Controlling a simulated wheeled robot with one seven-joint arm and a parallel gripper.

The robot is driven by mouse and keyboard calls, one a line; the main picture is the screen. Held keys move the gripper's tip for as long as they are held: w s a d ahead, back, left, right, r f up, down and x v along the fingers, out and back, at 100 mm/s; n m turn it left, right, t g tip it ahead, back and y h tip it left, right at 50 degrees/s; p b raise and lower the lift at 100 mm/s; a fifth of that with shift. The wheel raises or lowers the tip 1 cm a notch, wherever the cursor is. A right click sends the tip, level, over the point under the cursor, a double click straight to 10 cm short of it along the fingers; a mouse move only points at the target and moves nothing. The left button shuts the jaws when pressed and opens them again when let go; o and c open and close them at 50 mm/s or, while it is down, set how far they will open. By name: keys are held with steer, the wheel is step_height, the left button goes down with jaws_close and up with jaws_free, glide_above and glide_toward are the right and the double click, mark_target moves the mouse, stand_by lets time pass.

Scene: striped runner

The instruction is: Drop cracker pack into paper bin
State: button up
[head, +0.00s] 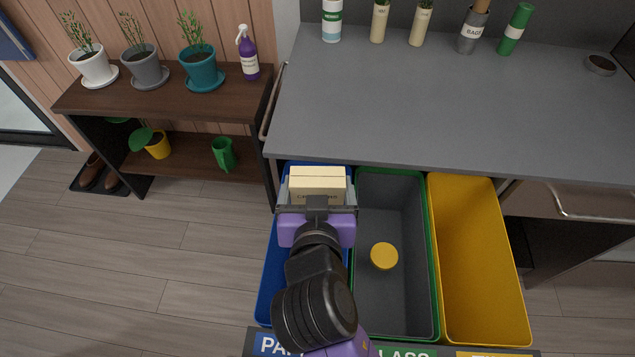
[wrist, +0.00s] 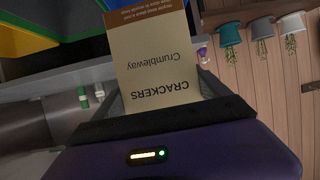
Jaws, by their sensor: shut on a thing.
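The cracker pack (head: 317,181) is a cream box; the wrist view shows it (wrist: 155,65) with the words "CRACKERS" and "Crumbleway" and a brown band at its far end. My gripper (head: 317,195) is shut on it. In the head view the pack and gripper are over the back part of the blue paper bin (head: 270,285), whose label shows "PA" at the front. My arm hides much of this bin's inside, so its contents cannot be told.
The green-rimmed glass bin (head: 365,290) beside it holds a yellow round lid (head: 384,256). A yellow bin (head: 480,270) stands at the right and looks empty. A grey counter (head: 450,100) lies behind the bins, and a plant shelf (head: 160,105) stands at left.

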steer(key=shift+f, duration=0.6)
steer(key=o, duration=1.2)
steer(key=shift+c, duration=0.2)
steer(key=shift+s+r, duration=0.1)
steer(key=v, duration=0.7)
steer(key=shift+s+b, duration=0.35)
steer(key=shift+b, duration=0.05)
steer(key=shift+r, duration=0.15)
